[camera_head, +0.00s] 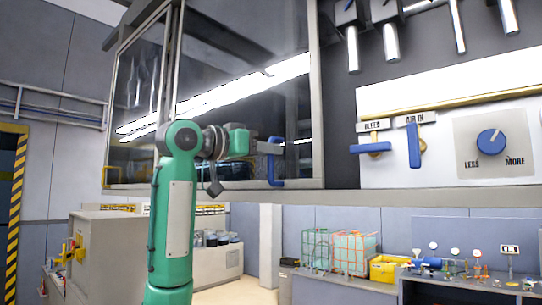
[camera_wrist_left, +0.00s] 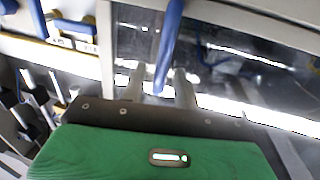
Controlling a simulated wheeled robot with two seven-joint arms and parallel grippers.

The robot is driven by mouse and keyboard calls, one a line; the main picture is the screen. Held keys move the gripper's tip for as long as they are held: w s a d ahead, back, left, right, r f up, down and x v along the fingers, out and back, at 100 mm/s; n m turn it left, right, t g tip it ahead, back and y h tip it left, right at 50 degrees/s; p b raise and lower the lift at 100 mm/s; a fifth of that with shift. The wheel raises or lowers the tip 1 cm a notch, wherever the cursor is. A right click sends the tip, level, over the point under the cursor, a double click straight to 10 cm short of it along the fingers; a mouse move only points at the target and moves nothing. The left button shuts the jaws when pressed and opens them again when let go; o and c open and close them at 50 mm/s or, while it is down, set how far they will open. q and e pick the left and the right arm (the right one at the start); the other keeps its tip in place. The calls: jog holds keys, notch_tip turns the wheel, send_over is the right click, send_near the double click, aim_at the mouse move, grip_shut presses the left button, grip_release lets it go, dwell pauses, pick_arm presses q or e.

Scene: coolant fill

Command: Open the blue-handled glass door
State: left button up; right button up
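The glass door (camera_head: 225,85) is a large dark reflective pane in a grey frame in the head view, and it appears closed. Its blue handle (camera_head: 276,178) is a bracket low on the door's right side. My left gripper (camera_head: 268,147) is at the upper part of this handle. In the left wrist view the blue handle (camera_wrist_left: 168,45) hangs between the two grey fingers (camera_wrist_left: 160,88), which are apart with gaps beside it. Whether a finger touches the handle is not clear. My right gripper is not in view.
Right of the door, a white panel (camera_head: 440,172) carries a yellow-and-blue valve handle (camera_head: 374,148), a blue lever (camera_head: 414,145) and a blue knob (camera_head: 490,142). Below are a bench (camera_head: 345,287) with wire crates (camera_head: 340,250) and a yellow bin (camera_head: 388,268).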

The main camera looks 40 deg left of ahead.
pick_arm(q)
jog(key=b+v, duration=0.4)
jog(key=v, duration=0.8)
jog(key=shift+b, duration=0.3)
